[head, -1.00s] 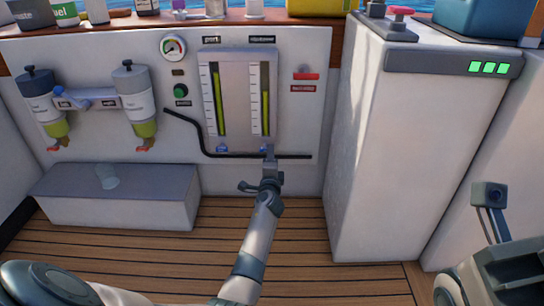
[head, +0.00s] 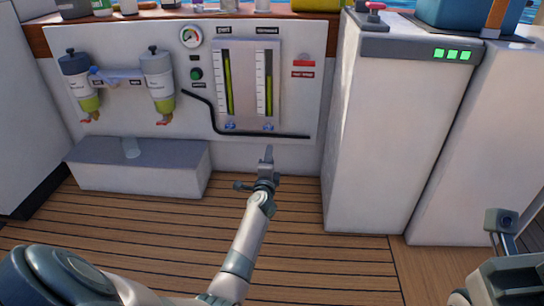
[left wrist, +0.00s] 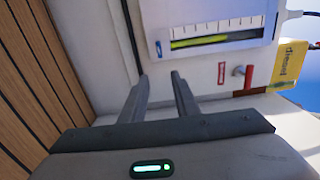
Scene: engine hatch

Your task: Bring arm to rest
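My left gripper (head: 267,158) is on the arm reaching up the middle of the head view. It is in front of the lower part of the white panel (head: 300,95), below the black hose, and appears apart from it. In the left wrist view its two fingers (left wrist: 160,95) stand apart with nothing between them. At the lower right of the head view a grey part of my right side (head: 505,270) shows, but whether it is the right gripper I cannot tell; no right fingertips show.
The panel carries two sight gauges (head: 248,85), a dial (head: 191,37), a green button (head: 196,74) and two filters (head: 158,82). A white cabinet (head: 390,140) stands right. The wooden floor (head: 320,240) is clear.

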